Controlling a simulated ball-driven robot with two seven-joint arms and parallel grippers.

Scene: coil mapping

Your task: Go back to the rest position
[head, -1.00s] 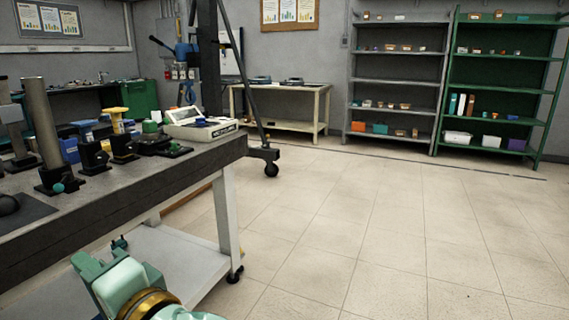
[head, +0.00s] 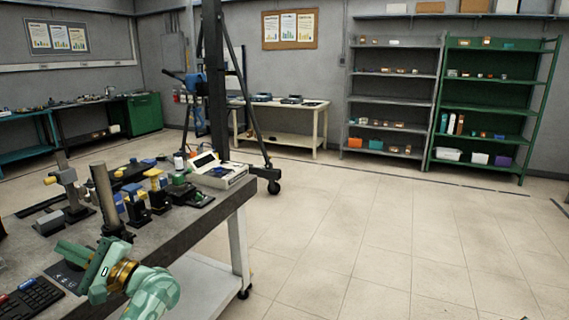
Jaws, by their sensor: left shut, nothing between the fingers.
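My left gripper (head: 72,250) is pale green, with a gold ring at its wrist, at the lower left of the head view. It is shut and empty. It shows in front of the near right part of the grey workbench (head: 205,218). I cannot tell its exact height over the bench top. My right gripper is not in view.
The bench holds a metal post (head: 103,195), a white instrument (head: 217,172), a black keyboard (head: 28,300) and several small fixtures. A black wheeled hoist (head: 212,80) stands behind it. Grey shelves (head: 393,100) and green shelves (head: 490,108) line the back. The tiled floor (head: 400,230) at right is clear.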

